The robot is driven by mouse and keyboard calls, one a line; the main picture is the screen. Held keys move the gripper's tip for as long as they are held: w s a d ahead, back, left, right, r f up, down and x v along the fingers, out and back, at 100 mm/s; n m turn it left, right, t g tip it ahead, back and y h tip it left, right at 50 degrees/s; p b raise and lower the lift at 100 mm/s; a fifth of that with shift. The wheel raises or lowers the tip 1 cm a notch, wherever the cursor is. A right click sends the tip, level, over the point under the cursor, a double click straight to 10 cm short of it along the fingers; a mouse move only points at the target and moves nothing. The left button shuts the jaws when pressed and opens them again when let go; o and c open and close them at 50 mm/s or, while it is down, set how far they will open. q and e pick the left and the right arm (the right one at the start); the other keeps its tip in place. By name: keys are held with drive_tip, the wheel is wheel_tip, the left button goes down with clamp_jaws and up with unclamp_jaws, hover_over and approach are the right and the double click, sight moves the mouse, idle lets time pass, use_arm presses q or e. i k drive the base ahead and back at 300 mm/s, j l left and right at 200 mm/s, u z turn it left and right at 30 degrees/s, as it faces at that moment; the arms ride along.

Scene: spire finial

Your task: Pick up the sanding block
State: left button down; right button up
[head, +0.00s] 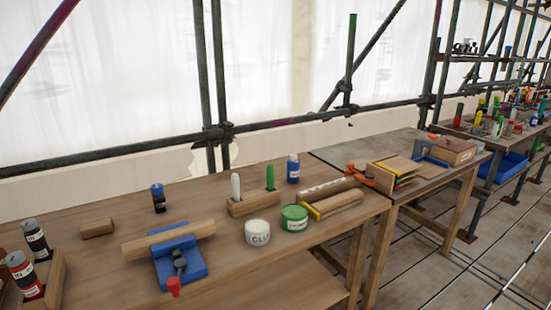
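A small brown block (98,229), which looks like the sanding block, lies flat on the left part of the wooden workbench (225,290). It lies apart from the things around it. It is small in the head view, so I cannot make out any abrasive face. Neither of my grippers shows in the head view.
Right of the block, a blue vise (180,262) holds a wooden bar (168,240). A dark blue-capped bottle (158,198) stands behind. Bottles in a wooden rack (55,272) stand at front left. White (257,233) and green (294,218) tubs stand farther right.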

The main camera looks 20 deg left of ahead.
sight(94, 228)
drive_tip(key=u, duration=1.8)
